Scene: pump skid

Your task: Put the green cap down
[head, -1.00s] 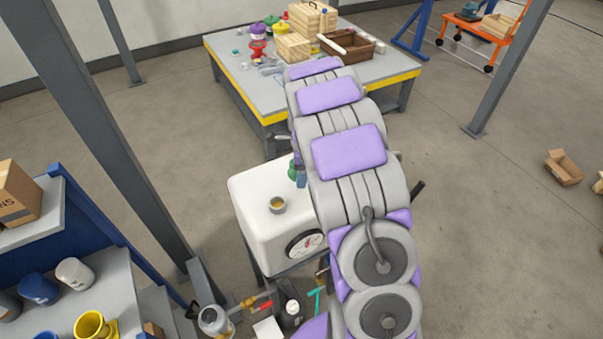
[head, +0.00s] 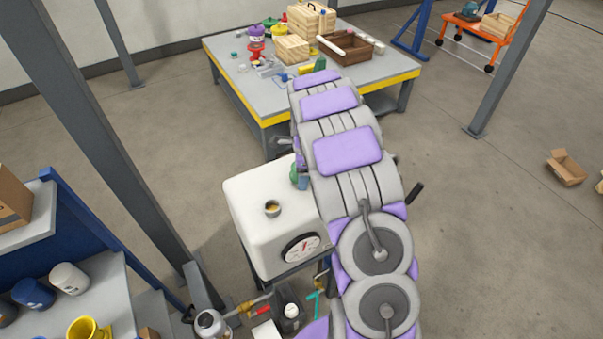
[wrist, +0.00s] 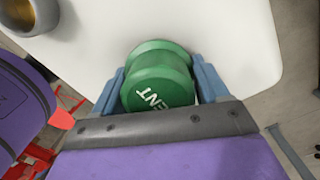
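The green cap (wrist: 158,77), with white lettering that looks like "VENT", sits between the blue fingers of my gripper (wrist: 160,88) in the wrist view. The fingers close on it from both sides. In the head view the cap (head: 293,174) shows as a small green patch beside my arm, at the far right side of the white tank (head: 265,190). My gripper (head: 301,178) is mostly hidden by my arm there. I cannot tell whether the cap touches the tank. The tank's open neck (head: 272,208) is uncapped; it also shows at the upper left of the wrist view (wrist: 30,14).
A round gauge (head: 300,248) is on the tank's front. A workbench (head: 375,75) with boxes and bins stands behind. Grey posts (head: 115,125) rise at left and right. A blue shelf unit (head: 100,240) with jars is at left. Open floor lies at right.

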